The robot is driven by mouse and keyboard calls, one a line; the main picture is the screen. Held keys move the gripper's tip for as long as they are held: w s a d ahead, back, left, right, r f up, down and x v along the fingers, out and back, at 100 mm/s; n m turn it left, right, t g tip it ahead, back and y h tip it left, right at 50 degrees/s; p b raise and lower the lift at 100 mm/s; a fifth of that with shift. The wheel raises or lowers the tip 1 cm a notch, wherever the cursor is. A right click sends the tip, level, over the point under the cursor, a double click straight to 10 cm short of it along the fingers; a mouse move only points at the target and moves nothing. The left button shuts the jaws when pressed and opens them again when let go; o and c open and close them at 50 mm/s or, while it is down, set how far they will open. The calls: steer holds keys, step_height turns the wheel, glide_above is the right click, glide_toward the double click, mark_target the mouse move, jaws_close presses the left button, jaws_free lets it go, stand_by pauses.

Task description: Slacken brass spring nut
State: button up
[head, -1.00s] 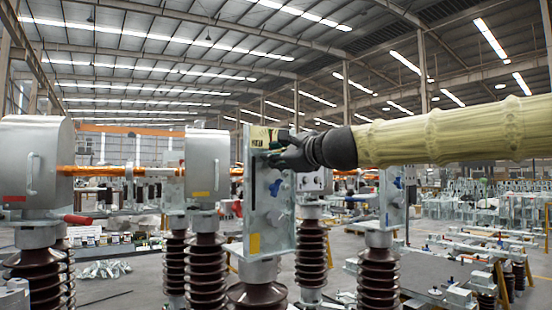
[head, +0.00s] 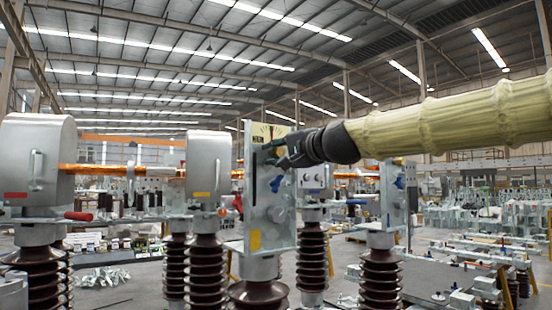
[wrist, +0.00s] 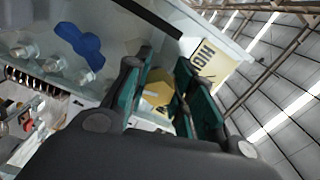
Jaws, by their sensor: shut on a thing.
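The brass spring nut (wrist: 158,93) shows as a yellow piece between the green-padded fingers of my gripper (wrist: 160,100) in the wrist view. My gripper is shut on it, and the fingers and palm hide part of it. A blue handle (head: 276,184) sits on the plate below the gripper and also shows in the wrist view (wrist: 80,43).
Bolts (wrist: 55,65) stand out from the plate near the blue handle. Ribbed brown insulators (head: 205,265) stand below and beside the plate. Metal housings (head: 38,160) and a copper bar (head: 120,170) are at the left. A second plate (head: 392,195) stands to the right.

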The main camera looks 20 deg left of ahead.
steer(key=n, duration=0.1)
steer(key=n+b, duration=0.1)
steer(key=n, duration=0.1)
steer(key=n+b, duration=0.1)
steer(key=n, duration=0.1)
steer(key=shift+w+d+f, duration=0.1)
steer(key=shift+f, duration=0.15)
steer(key=shift+w+n+b, duration=0.1)
steer(key=shift+n+b, duration=0.3)
steer(key=shift+n, duration=2)
steer(key=o, duration=1)
steer(key=shift+d, duration=0.15)
steer(key=v, duration=1.2)
